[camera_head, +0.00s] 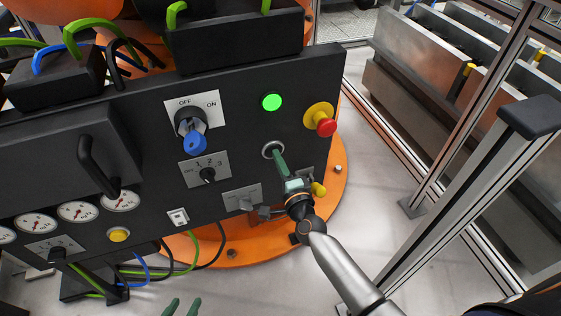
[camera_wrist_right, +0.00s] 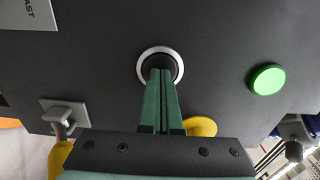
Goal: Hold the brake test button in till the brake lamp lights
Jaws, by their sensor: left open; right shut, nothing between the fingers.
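The brake test button is a black round button in a silver ring (camera_head: 266,151) on the dark panel. It also shows in the right wrist view (camera_wrist_right: 147,53), with the fingers covering part of it. My right gripper (camera_head: 276,152) is shut and empty, its green fingertips at the button's face. How far the button is pressed in is hidden. A round lamp (camera_head: 272,102) above the button is bright green and looks lit; it also shows in the right wrist view (camera_wrist_right: 268,79). My left gripper (camera_head: 182,305) is open and empty at the bottom edge of the head view, away from the panel.
A red mushroom button (camera_head: 326,127) on a yellow base sits right of the lamp. A blue-handled OFF/ON switch (camera_head: 195,142) and a numbered selector (camera_head: 208,175) are to the left. A black handle (camera_head: 97,165), gauges and a yellow button (camera_head: 118,236) lie farther left. Cables hang below.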

